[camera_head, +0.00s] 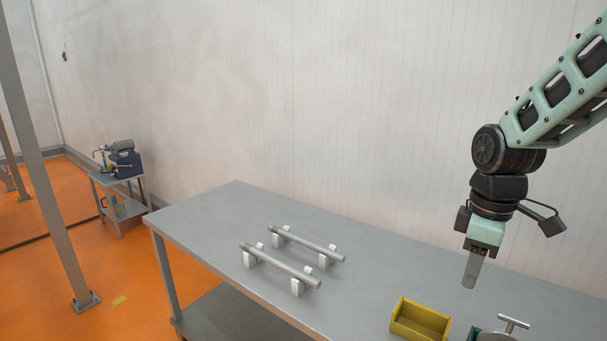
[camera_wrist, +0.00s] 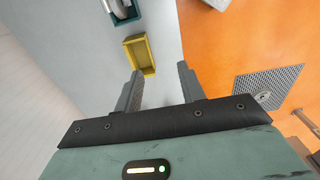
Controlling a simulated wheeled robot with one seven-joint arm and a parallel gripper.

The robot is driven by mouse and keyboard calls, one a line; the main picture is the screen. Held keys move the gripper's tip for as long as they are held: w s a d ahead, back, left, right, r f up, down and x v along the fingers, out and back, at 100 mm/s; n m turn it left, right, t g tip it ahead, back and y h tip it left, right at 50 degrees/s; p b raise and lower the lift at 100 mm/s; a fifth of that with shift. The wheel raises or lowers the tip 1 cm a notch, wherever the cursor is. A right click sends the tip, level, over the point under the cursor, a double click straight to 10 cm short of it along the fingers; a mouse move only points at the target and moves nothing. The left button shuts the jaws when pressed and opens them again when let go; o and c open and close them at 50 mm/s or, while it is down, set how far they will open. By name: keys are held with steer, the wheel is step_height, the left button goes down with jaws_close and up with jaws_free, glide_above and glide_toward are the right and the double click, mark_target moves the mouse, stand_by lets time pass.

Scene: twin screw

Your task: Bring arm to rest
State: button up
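My gripper (camera_head: 473,272) hangs above the right part of the grey table (camera_head: 200,214), pointing down. In the wrist view its two fingers (camera_wrist: 159,74) are spread apart, with nothing seen between them. The arm is bent, with the upper link rising to the right edge of the head view. The gripper is apart from the table and from the things on it.
Two metal rods (camera_head: 283,264) lie on white supports on the table. A yellow bin (camera_head: 420,322) stands at the front right, beside a partly cut-off object with a T-shaped handle (camera_head: 513,323). A small side table (camera_head: 122,183) with equipment stands far left. A grate (camera_wrist: 268,86) lies on the orange floor.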

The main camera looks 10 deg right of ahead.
steer(key=s+a+f, duration=0.1)
steer(key=s+a, duration=0.6)
steer(key=a, duration=0.5)
steer(key=s+a+f, duration=0.1)
steer(key=s+a, duration=0.6)
steer(key=a, duration=0.5)
steer(key=shift+a, duration=0.3)
